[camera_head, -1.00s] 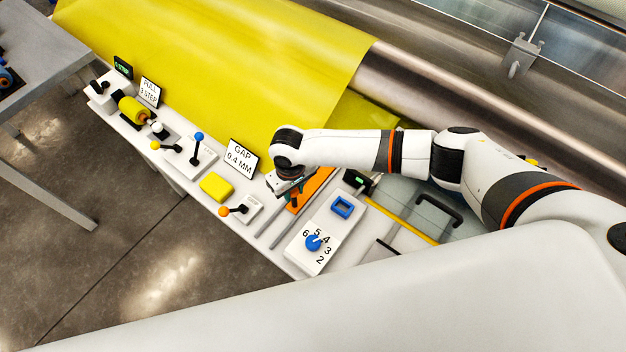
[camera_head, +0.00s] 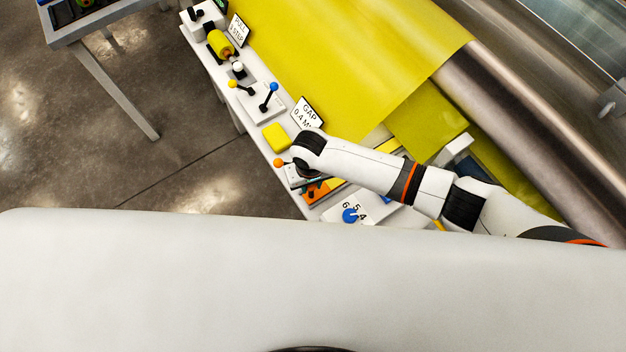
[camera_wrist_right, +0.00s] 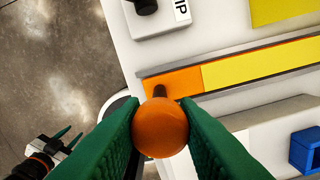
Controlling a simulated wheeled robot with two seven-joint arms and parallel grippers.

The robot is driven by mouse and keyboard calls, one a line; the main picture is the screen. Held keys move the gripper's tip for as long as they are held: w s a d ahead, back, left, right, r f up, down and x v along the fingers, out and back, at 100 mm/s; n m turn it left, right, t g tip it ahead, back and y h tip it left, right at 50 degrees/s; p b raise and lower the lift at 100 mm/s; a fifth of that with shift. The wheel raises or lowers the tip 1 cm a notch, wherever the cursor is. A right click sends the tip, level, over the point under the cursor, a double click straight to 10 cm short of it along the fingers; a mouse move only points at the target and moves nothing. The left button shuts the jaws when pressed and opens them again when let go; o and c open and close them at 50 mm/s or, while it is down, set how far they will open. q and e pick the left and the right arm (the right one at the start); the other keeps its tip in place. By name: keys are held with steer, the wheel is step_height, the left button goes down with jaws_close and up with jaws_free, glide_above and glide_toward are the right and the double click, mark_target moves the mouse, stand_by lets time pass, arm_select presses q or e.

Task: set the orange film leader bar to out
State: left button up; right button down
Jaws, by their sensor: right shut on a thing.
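The orange film leader bar (camera_wrist_right: 175,82) lies between two metal rails, with a yellow strip behind it in the right wrist view. In the head view its orange part (camera_head: 323,190) shows near the panel's front edge, partly under my wrist. My right gripper (camera_wrist_right: 161,128) is shut on the bar's round orange knob (camera_wrist_right: 162,120), with a green finger on each side. My right gripper's fingers are mostly hidden in the head view. A gripper with thin green fingers, apparently my left (camera_wrist_right: 65,139), shows open and empty at the lower left of the right wrist view.
A blue dial (camera_head: 350,215) and a blue frame (camera_wrist_right: 305,150) are beside the bar. An orange-knobbed lever (camera_head: 279,162), yellow block (camera_head: 276,137) and gap sign (camera_head: 306,113) stand on the other side. Open floor (camera_head: 190,150) lies before the panel.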

steer(key=c, duration=1.1)
jaws_free()
steer(key=shift+s+a, duration=0.15)
steer(key=shift+a, duration=0.15)
steer(key=shift+d+r, duration=0.1)
steer(key=shift+r, duration=0.15)
step_height(320, 180, up, 12)
steer(key=b, duration=0.1)
steer(key=shift+f, duration=0.2)
steer(key=shift+f, duration=0.1)
